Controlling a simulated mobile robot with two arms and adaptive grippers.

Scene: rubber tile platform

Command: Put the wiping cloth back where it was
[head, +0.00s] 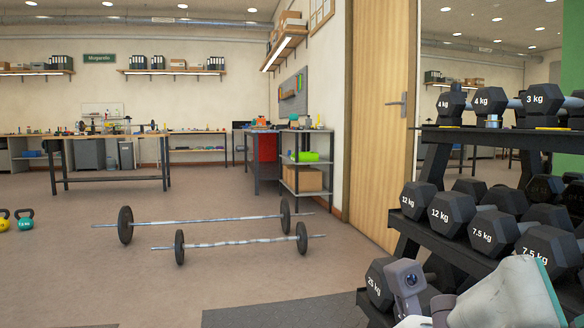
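I cannot make out a wiping cloth anywhere in the head view. Parts of my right arm, pale grey with a teal edge, come in at the lower right in front of the dumbbell rack (447,249). No fingertips of my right gripper show. My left arm and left gripper are out of the picture.
The rack holds several black hex dumbbells (453,214) on tiers. Two barbells (215,244) lie on the floor at centre-left. Kettlebells (25,220) stand at the far left. A workbench (108,139) and a shelf unit (307,160) are farther back. Dark mat (285,312) lies in front.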

